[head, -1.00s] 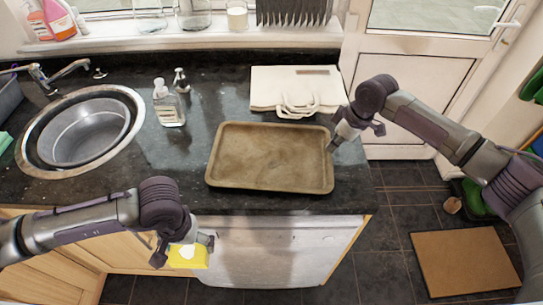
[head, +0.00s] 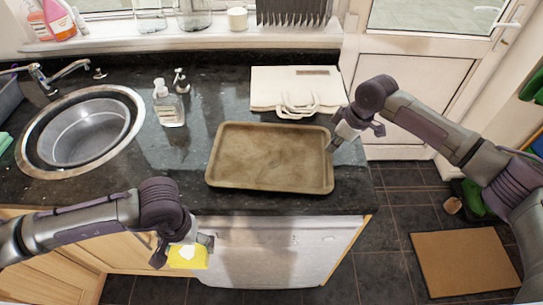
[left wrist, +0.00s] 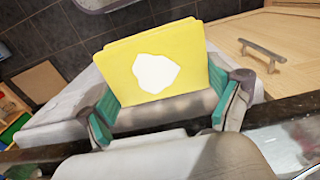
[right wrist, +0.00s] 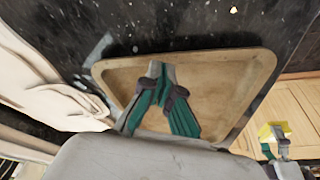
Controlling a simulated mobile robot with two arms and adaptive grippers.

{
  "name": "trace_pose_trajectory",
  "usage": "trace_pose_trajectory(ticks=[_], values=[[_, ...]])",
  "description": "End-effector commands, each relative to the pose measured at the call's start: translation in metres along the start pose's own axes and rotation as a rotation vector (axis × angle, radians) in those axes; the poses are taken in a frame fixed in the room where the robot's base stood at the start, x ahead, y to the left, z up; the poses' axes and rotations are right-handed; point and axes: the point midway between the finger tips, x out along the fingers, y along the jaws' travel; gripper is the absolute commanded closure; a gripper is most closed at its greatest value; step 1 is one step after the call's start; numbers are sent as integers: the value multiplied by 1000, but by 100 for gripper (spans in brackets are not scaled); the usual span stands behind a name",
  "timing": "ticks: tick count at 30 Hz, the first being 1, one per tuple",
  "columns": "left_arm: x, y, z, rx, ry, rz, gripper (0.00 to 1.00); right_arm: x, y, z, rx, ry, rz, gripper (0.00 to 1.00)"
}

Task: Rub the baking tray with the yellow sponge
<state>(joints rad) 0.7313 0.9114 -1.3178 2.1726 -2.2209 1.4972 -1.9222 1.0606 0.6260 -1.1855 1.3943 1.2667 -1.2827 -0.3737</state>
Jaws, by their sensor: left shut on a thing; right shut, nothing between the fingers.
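The brown baking tray (head: 270,157) lies flat on the dark granite counter, its surface smudged. My left gripper (head: 188,246) is shut on the yellow sponge (head: 186,257), in front of the counter's edge and lower left of the tray. The left wrist view shows the sponge (left wrist: 155,60) between the fingers, with a white patch on its face. My right gripper (head: 341,140) is at the tray's right edge, shut with nothing between its fingers. In the right wrist view its fingertips (right wrist: 160,75) show against the tray (right wrist: 225,80); whether they touch it, I cannot tell.
A soap bottle (head: 168,105) and a smaller pump bottle (head: 181,80) stand back left, beside the round sink (head: 82,130). The counter between sink and tray is clear. A brown mat (head: 465,262) lies on the floor at right.

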Motion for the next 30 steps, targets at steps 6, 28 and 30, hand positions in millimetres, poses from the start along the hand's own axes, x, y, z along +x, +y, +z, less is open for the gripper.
trace_pose_trajectory(ticks=[6,28,30], values=[[2,0,0,0,0,0,37,5,0,1,0,0,0,100],[-6,0,0,0,0,0,37,2,0,0,0,1,0,100],[-13,0,0,0,0,0,37,-3,0,-1,0,1,-1,100]])
